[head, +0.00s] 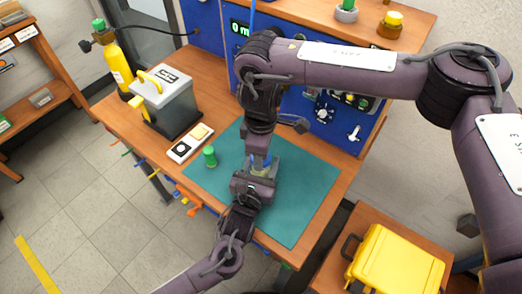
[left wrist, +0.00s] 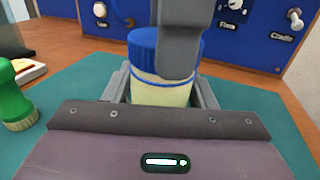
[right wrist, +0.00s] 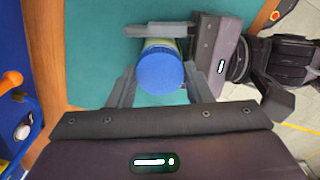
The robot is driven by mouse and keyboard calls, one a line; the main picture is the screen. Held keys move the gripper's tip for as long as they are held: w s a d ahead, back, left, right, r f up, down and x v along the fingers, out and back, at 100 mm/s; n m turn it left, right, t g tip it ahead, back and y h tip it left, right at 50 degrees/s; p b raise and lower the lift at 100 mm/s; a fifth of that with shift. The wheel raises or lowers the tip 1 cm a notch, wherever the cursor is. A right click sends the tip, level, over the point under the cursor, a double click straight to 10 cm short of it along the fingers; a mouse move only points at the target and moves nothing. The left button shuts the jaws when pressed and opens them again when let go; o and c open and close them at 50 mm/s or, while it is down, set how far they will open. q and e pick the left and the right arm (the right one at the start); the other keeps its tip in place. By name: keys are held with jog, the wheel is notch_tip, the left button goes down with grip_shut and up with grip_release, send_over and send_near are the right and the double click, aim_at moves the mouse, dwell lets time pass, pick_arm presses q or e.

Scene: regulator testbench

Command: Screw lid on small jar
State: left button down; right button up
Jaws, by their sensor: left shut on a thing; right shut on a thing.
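The small jar (left wrist: 160,95) has a cream body and stands upright on the teal mat (head: 300,205). Its blue lid (left wrist: 145,50) sits on top; it also shows from above in the right wrist view (right wrist: 161,70). My left gripper (left wrist: 161,88) is shut on the jar body from the front side. My right gripper (right wrist: 162,72) comes down from above and is shut on the lid. One of its fingers hides part of the lid in the left wrist view. In the head view, my grippers mostly hide the jar and lid.
A green-topped object (head: 209,156) stands on the mat, left of the jar. A small switch panel (head: 190,143) and a grey box with a yellow handle (head: 166,103) are farther left. The blue instrument panel (head: 335,110) rises behind. The mat's right side is clear.

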jog(key=m, duration=1.6)
jog(key=o, duration=1)
jog(key=shift+c, duration=0.2)
jog(key=shift+r, duration=2.2)
